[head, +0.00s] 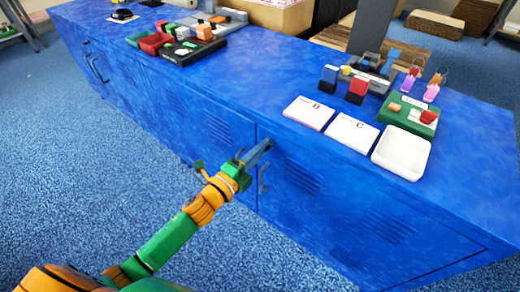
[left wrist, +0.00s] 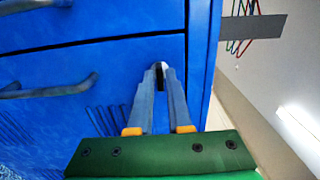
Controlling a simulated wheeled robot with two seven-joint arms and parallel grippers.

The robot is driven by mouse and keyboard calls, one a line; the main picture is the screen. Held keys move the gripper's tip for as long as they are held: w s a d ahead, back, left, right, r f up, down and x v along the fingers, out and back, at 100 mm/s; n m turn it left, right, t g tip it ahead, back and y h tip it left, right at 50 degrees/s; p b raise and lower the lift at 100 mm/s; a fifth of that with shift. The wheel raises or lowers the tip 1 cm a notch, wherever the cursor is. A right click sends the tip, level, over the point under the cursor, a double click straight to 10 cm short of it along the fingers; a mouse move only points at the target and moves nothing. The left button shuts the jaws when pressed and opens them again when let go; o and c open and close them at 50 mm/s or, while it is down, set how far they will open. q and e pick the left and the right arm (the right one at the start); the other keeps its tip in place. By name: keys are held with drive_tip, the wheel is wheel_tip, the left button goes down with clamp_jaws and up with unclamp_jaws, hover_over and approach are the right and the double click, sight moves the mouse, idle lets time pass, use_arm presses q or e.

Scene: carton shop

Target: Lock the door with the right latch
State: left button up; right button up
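My left gripper (head: 262,151) reaches the front of the blue cabinet (head: 330,205), near the top of the seam between two doors. In the left wrist view its two grey fingers (left wrist: 163,78) come close together around a small dark and white piece, which looks like the right latch (left wrist: 160,72). The fingers appear shut on it, and they hide most of it. The right door (head: 350,225) looks closed, flush with the cabinet front. Its handle (head: 263,178) hangs just below the gripper. My right gripper is not in view.
On the cabinet top lie two lettered cards (head: 308,113), a white tray (head: 402,152), a green tray (head: 408,116) and small coloured items. Red and green bins (head: 155,43) stand further left. Another pair of handles (head: 97,67) is at the far left. The blue floor in front is clear.

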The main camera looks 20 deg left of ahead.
use_arm(q)
clamp_jaws()
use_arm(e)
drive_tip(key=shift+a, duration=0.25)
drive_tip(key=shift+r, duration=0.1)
use_arm(q)
drive_tip(key=shift+n+p, duration=3.35)
drive_tip(key=shift+n, duration=5.65)
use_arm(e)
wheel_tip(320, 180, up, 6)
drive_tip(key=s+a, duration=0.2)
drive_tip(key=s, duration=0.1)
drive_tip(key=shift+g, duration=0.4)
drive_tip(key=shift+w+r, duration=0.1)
use_arm(q)
drive_tip(key=o, duration=0.6)
unclamp_jaws()
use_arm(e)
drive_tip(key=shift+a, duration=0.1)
